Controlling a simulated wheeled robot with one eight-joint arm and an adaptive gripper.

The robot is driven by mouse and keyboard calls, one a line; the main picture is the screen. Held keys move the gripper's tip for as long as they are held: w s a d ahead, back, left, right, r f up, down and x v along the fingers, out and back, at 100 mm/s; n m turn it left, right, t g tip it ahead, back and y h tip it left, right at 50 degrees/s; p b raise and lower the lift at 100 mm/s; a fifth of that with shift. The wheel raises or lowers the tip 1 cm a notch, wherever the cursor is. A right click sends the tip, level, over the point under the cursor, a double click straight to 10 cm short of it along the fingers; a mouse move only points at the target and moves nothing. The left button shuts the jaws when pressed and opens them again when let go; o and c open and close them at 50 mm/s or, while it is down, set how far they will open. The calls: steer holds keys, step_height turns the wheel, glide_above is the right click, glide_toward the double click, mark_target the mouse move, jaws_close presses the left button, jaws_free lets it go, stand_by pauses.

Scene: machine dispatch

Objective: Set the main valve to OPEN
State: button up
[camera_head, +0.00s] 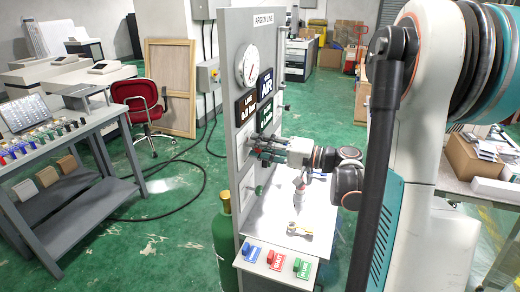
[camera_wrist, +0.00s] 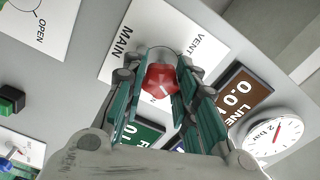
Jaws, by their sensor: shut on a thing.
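The main valve's red knob (camera_wrist: 161,82) shows in the wrist view, with a short pale mark on its face. My gripper (camera_wrist: 166,68) is shut on the knob, with a teal finger on each side. The white label plate (camera_wrist: 122,78) behind it reads MAIN and VENT; the fingers hide other parts of the plate. In the head view my gripper (camera_head: 267,146) reaches from the right to the grey panel (camera_head: 228,120), and the knob cannot be made out there. The brown LINE display (camera_wrist: 240,98) reads 0.0 and stands beside the round dial gauge (camera_wrist: 271,134).
Another plate (camera_wrist: 42,25) marked OPEN and a green control (camera_wrist: 10,100) are on the same panel. A green cylinder (camera_head: 224,240) stands at the panel's foot. A red chair (camera_head: 137,97) is behind.

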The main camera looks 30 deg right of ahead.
steer(key=m+b, duration=0.1)
steer(key=m, duration=0.5)
steer(key=shift+f, duration=0.1)
steer(key=shift+m, duration=0.4)
steer(key=o, duration=1.1)
steer(key=v, duration=1.2)
